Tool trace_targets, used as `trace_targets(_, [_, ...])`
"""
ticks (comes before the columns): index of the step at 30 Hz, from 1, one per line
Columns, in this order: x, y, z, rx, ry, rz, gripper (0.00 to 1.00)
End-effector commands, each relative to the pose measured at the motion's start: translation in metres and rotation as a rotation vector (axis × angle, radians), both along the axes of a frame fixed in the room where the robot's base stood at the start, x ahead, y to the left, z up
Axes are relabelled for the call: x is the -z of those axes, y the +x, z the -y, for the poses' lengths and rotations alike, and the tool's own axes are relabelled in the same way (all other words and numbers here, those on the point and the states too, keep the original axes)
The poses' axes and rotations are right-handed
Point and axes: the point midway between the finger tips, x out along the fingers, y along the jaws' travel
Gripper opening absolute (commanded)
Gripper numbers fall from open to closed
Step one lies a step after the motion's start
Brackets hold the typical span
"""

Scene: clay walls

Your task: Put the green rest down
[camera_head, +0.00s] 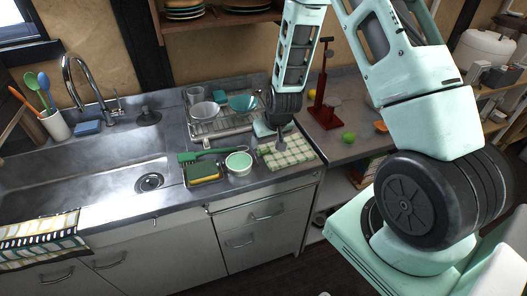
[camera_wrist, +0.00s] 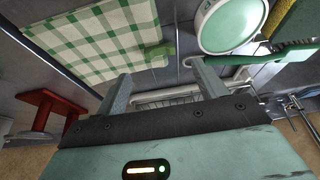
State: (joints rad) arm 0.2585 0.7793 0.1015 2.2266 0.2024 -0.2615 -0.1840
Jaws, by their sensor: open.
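My gripper (camera_wrist: 163,82) is open, with its two grey fingers wide apart and nothing between them. In the head view my gripper (camera_head: 280,144) points down over the counter at the near side of the dish rack. A small green piece (camera_wrist: 160,49) shows in the wrist view at the edge of the green-and-white checked cloth (camera_wrist: 95,40), just beyond the fingertips. It may be the green rest, but I cannot tell. The cloth (camera_head: 292,153) lies on the counter, right of a round white-rimmed green dish (camera_head: 238,161), which also shows in the wrist view (camera_wrist: 230,24).
A green-handled brush (camera_head: 203,155) and a yellow-green sponge (camera_head: 202,174) lie left of the dish. The dish rack (camera_head: 222,125) holds bowls and a glass. A red stand (camera_head: 322,112), a lime (camera_head: 348,137) and an orange piece (camera_head: 381,127) are to the right. The sink (camera_head: 90,185) is left.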

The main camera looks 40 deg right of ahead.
Motion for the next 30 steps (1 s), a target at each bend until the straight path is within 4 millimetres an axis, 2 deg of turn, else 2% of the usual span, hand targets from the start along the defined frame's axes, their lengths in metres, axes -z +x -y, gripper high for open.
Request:
trace_targets(8, [0.014, 0.004, 0.0, 0.0, 0.002, -0.003, 0.71])
trace_targets(18, [0.051, 0.015, 0.001, 0.0, 0.001, -0.002, 0.71])
trace_targets(27, [0.055, 0.017, 0.001, -0.001, 0.001, 0.0, 0.71])
trace_targets(28, [0.055, 0.017, 0.001, -0.001, 0.001, 0.0, 0.68])
trace_targets(30, [0.055, 0.017, 0.001, -0.001, 0.001, -0.001, 0.49])
